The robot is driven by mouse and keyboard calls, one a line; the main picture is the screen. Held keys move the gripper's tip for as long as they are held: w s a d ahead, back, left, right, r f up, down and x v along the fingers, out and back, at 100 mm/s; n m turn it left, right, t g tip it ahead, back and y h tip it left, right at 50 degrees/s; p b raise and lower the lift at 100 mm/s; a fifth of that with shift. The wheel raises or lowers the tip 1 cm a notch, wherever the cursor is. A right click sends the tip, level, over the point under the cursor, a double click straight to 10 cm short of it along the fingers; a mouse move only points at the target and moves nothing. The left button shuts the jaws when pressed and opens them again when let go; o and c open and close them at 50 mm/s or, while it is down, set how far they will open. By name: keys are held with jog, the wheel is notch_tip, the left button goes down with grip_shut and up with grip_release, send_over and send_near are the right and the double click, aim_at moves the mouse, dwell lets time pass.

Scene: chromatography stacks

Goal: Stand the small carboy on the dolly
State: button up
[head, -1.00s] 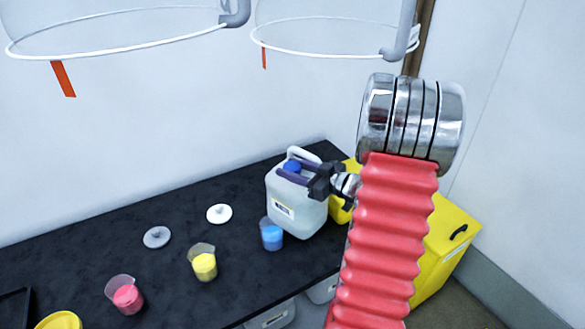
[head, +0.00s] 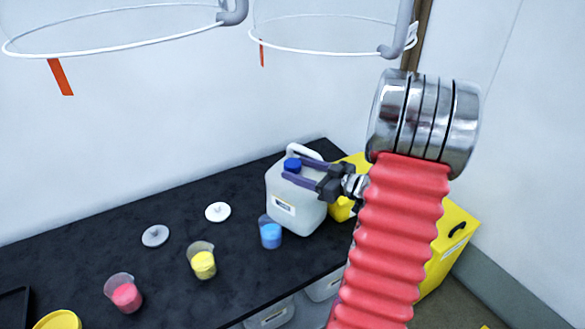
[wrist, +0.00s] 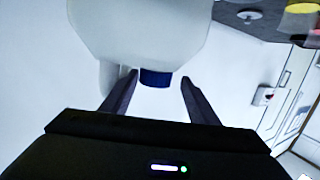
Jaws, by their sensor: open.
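The small carboy (head: 294,207) is a whitish jug with a blue cap (head: 292,164), a white handle and a label. It stands upright on the black bench, near its right end. My gripper (head: 297,171) is open beside the top of the carboy, its dark fingers pointing left at cap height. In the wrist view the blue cap (wrist: 156,78) lies between the two open fingers (wrist: 158,92), with gaps on both sides, and the carboy body (wrist: 140,30) fills the top. I cannot make out the dolly in these views.
Beakers of blue (head: 270,234), yellow (head: 203,263) and pink (head: 125,295) liquid stand left of the carboy. White (head: 217,212) and grey (head: 155,236) lids lie behind them. A yellow cabinet (head: 447,245) is at the right. More containers (head: 270,315) sit below the bench.

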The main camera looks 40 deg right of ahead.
jog(key=v, duration=0.8)
jog(key=shift+s, duration=0.25)
jog(key=shift+r, duration=0.1)
jog(key=w+a+r+n+g+y, duration=0.15)
jog(key=a+g+y, duration=0.45)
jog(key=a, duration=1.5)
jog(key=s+a+r+m+g+h, duration=0.2)
jog(key=s+a+h, duration=0.2)
jog(key=a, duration=0.3)
jog(key=s+a+r+m+g+h, duration=0.2)
jog(key=s+a+r+h, duration=0.1)
jog(key=s+a+h, duration=0.2)
jog(key=shift+s+a+r, duration=0.3)
jog(key=shift+s+a, duration=0.25)
jog(key=shift+a, duration=0.65)
